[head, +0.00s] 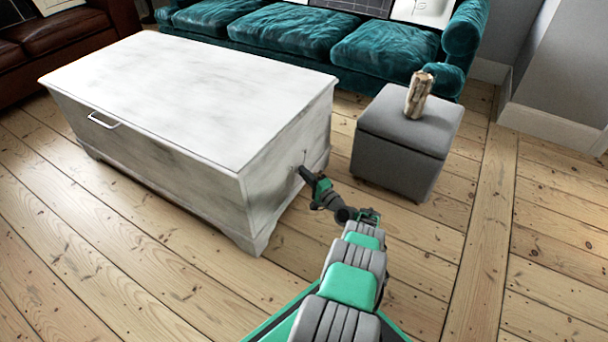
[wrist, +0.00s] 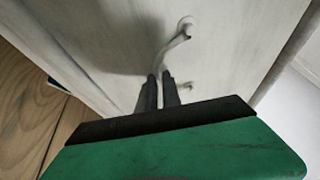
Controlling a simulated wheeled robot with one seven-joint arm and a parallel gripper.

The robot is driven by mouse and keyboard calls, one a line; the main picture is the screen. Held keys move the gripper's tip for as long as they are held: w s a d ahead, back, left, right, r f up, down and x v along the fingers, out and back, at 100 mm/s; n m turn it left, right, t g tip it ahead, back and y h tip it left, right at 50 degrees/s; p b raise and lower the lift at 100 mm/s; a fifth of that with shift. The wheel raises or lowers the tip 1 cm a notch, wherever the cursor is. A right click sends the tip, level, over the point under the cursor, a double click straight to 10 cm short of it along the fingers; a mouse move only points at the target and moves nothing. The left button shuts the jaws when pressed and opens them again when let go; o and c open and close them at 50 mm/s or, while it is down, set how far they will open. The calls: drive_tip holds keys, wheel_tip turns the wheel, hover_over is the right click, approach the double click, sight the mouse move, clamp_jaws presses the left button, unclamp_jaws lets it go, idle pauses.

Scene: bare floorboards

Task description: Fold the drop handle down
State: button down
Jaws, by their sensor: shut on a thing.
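A white-washed wooden chest (head: 190,90) stands on the floorboards, its lid closed. My gripper (head: 302,171) is at the chest's right end panel. In the wrist view, a pale drop handle (wrist: 172,46) comes out from a round mount on the panel and runs to my gripper (wrist: 159,77). The fingers are close together, shut on the handle's bar, which stands out from the panel. A second small mount shows just right of the fingers. The rest of the handle is hidden behind the fingers. In the head view the gripper mostly hides the handle.
Another handle (head: 104,120) is on the chest's long front face. A grey ottoman (head: 400,150) with a wooden-looking vase (head: 418,95) stands right of my gripper. A teal sofa (head: 310,40) is behind, a brown leather sofa (head: 70,38) at upper left. Floor in front is clear.

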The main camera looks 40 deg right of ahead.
idle(0.3)
drive_tip(key=c, duration=1.5)
unclamp_jaws()
drive_tip(key=shift+c, duration=0.2)
drive_tip(key=s+p, duration=0.2)
drive_tip(key=s, duration=0.5)
drive_tip(key=shift+s+a+f, duration=0.25)
drive_tip(key=shift+s+f, duration=0.05)
drive_tip(key=shift+s, duration=0.1)
drive_tip(key=shift+c, duration=0.4)
